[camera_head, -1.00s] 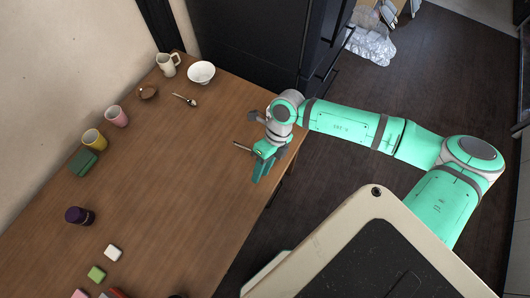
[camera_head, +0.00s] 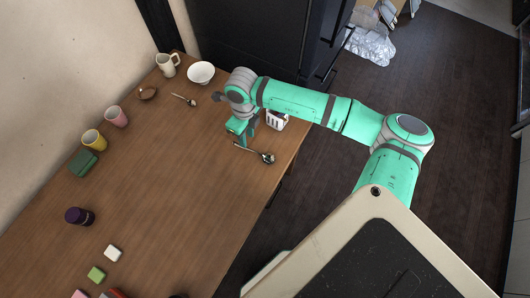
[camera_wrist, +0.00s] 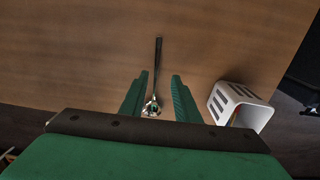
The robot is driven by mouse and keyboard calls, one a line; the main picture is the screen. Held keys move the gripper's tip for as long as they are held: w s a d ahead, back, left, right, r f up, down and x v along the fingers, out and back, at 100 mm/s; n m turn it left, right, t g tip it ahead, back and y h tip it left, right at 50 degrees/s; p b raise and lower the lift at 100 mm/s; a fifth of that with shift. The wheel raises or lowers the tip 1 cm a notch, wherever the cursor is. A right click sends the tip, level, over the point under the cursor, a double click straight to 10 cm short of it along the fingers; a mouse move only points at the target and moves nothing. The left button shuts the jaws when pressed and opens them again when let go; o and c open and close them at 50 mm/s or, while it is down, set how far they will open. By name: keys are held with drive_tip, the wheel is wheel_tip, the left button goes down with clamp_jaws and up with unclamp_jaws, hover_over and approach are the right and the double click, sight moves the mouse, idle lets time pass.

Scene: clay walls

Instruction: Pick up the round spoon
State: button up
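A metal spoon (camera_head: 267,157) lies near the table's right edge in the head view, its thin handle pointing left. In the wrist view this spoon (camera_wrist: 158,60) has its handle pointing away and its bowl low between my fingers. My gripper (camera_head: 243,133) is open and empty above the table, beside the spoon in the head view. The wrist view shows its two green fingers (camera_wrist: 158,80) apart, one on each side of the spoon. A second, smaller-looking spoon (camera_head: 184,99) lies farther back near the bowl. I cannot tell for certain which is the round one.
A white slotted holder (camera_head: 276,121) stands close to the gripper, and right of the fingers in the wrist view (camera_wrist: 240,103). A white bowl (camera_head: 201,72), jug (camera_head: 168,64) and cups (camera_head: 94,139) line the back and left. The table middle is clear.

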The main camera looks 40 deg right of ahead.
sight(248, 149)
drive_tip(key=f, duration=0.2)
drive_tip(key=s+f, duration=0.1)
drive_tip(key=shift+a+f, duration=0.35)
drive_tip(key=shift+f, duration=0.65)
clamp_jaws()
